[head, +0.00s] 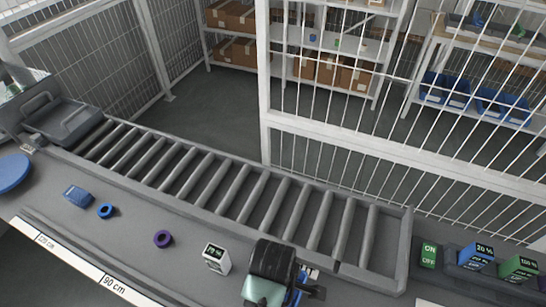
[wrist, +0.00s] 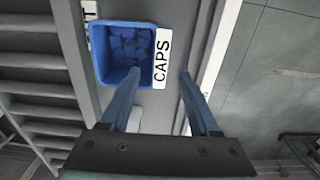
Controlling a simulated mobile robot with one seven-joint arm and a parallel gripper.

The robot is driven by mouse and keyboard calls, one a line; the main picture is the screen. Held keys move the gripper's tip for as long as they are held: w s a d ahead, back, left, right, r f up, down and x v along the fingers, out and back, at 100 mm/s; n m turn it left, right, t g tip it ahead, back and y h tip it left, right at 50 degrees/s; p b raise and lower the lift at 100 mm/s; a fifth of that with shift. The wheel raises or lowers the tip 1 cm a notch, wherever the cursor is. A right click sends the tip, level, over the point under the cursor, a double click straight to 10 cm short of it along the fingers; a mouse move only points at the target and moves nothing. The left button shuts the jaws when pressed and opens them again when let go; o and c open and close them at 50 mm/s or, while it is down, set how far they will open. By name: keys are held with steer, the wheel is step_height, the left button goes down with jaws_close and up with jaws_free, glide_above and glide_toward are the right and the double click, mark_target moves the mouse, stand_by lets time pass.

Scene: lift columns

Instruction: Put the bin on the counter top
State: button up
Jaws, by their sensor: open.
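A blue square bin (wrist: 100,68) with several blue caps inside shows in the wrist view, with a white CAPS label (wrist: 162,58) along its right side. It rests on a grey surface (wrist: 141,12) that looks like the counter top. My gripper (wrist: 159,76) is open and empty. Its left finger overlaps the bin's lower right corner in the picture; I cannot tell whether it touches.
A roller conveyor (head: 220,185) runs behind the counter, with a grey tray (head: 68,125) at its left end. A blue block (head: 77,196), a blue ring (head: 104,211), a purple ring (head: 163,239) and a white labelled box (head: 216,258) stand on the counter. A wire fence (head: 330,85) lies beyond.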

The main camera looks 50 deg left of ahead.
steer(key=shift+r, duration=2.1)
steer(key=w+a+r+m+t+y, duration=0.1)
steer(key=w+r+m+t+y, duration=0.4)
steer(key=w+r, duration=0.95)
steer(key=w+d+r+m+t+h, duration=0.1)
steer(key=w+d+r+m+t, duration=0.15)
steer(key=w+r+t, duration=0.35)
steer(key=w+d+r+m+t, duration=0.1)
steer(key=w+r+m+t, duration=0.2)
steer(key=r, duration=0.5)
steer(key=d+r+m+t+h, duration=0.1)
steer(key=d+r+m+t, duration=0.35)
steer(key=r, duration=0.65)
steer(key=d+r+m+t, duration=0.3)
steer(key=d+r+m, duration=0.15)
steer(key=r, duration=0.75)
steer(key=s+d+r+m+t+h, duration=0.3)
steer(key=s+d+r+m+t, duration=0.2)
steer(key=s+r, duration=0.5)
step_height(320, 180, up, 3)
steer(key=shift+d+r+t, duration=0.15)
steer(key=shift+d+t, duration=0.3)
steer(key=shift+d, duration=0.5)
